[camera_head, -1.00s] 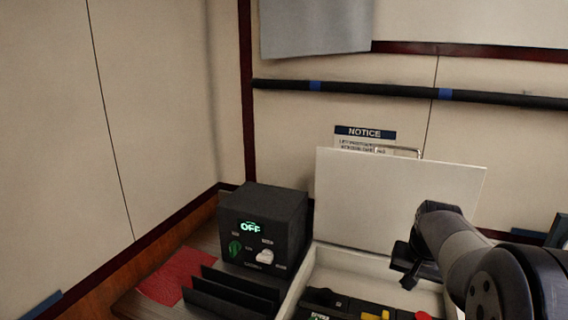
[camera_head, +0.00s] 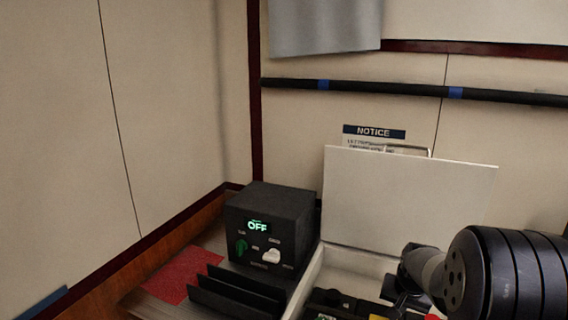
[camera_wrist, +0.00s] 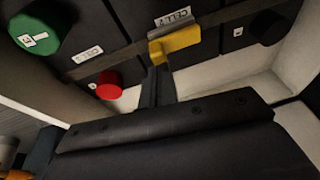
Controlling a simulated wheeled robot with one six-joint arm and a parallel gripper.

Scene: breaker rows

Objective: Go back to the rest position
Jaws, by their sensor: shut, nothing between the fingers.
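My gripper (camera_wrist: 157,90) is shut and empty in the wrist view. Its narrow fingers point toward a yellow switch handle (camera_wrist: 178,44) on a black breaker row; whether they touch it I cannot tell. A red round button (camera_wrist: 108,86) and a green round knob (camera_wrist: 34,30) lie to the left of the fingers. In the head view my gripper (camera_head: 398,290) is low inside the open white box, partly hidden by my arm. The box's white lid (camera_head: 405,195) stands upright behind it.
A black unit reading OFF (camera_head: 270,225) stands left of the box, with a black slotted rack (camera_head: 235,292) and a red mat (camera_head: 182,276) near it. A notice sign (camera_head: 374,132) and a dark pipe (camera_head: 400,89) are on the wall behind.

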